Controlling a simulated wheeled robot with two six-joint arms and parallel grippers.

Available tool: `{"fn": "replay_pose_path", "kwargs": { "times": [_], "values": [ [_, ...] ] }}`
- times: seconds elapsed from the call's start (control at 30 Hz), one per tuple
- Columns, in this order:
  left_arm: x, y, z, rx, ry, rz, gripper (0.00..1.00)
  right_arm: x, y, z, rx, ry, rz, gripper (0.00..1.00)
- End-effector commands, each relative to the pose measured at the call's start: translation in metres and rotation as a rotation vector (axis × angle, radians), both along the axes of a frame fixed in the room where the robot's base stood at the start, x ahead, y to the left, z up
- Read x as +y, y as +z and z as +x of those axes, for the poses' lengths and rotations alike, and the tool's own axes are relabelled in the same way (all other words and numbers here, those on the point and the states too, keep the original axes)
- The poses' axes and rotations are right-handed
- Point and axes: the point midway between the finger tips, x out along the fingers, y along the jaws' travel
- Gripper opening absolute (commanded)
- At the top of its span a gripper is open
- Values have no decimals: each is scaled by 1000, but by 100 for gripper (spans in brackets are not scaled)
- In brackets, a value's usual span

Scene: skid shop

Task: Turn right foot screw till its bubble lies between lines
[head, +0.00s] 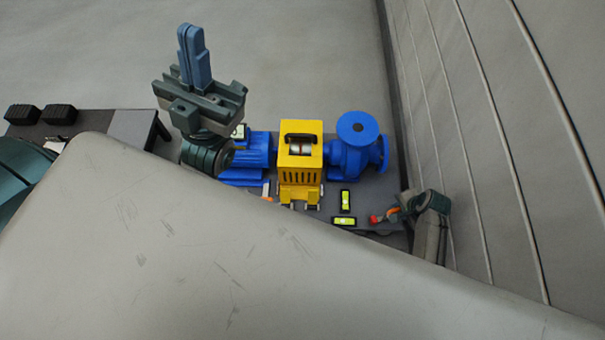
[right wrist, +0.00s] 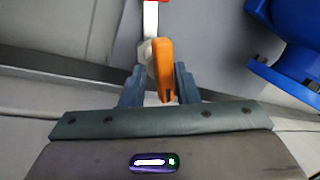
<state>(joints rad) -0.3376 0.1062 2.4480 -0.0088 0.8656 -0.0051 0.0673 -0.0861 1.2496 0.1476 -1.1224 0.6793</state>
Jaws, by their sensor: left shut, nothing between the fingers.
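In the head view two yellow-green bubble levels, one upright in the picture (head: 345,200) and one lying across (head: 343,221), sit on the grey base at the right. Their bubbles are too small to place against the lines. The right foot screw shows in the right wrist view as a pale nut-like part (right wrist: 146,52) with an orange piece (right wrist: 165,70) and a white bar ending in red. My right gripper (right wrist: 160,72) has its fingers on either side of it; whether they press on it is unclear. My left gripper (head: 193,55) is shut and empty, raised with fingers upward.
A yellow guard (head: 300,165) with a black handle stands between a blue motor (head: 255,155) and a blue pump (head: 355,150). Two black blocks (head: 60,113) lie at the far left. A ribbed wall (head: 490,120) is close on the right. A large grey surface hides the foreground.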

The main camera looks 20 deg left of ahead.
Motion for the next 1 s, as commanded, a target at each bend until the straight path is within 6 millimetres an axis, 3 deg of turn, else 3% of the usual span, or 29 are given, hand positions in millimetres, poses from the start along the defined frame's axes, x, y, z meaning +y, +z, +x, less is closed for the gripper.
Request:
{"fn": "replay_pose_path", "kwargs": {
  "times": [0.2, 0.5, 0.83, 1.0],
  "values": [
    [0, 3, 1, 5, 1, 0, 0, 2, 3, 2, -4, 18, 4, 8],
    [0, 19, 0, 4, 0, 0, 0, 3, 3, 2, -5, 241, 8, 8],
    [0, 20, 0, 3, 0, 0, 0, 5, 3, 2, -4, 271, 11, 8],
    [0, 25, 0, 3, 0, 0, 0, 6, 4, 3, -5, 416, 13, 9]
  ]
}}
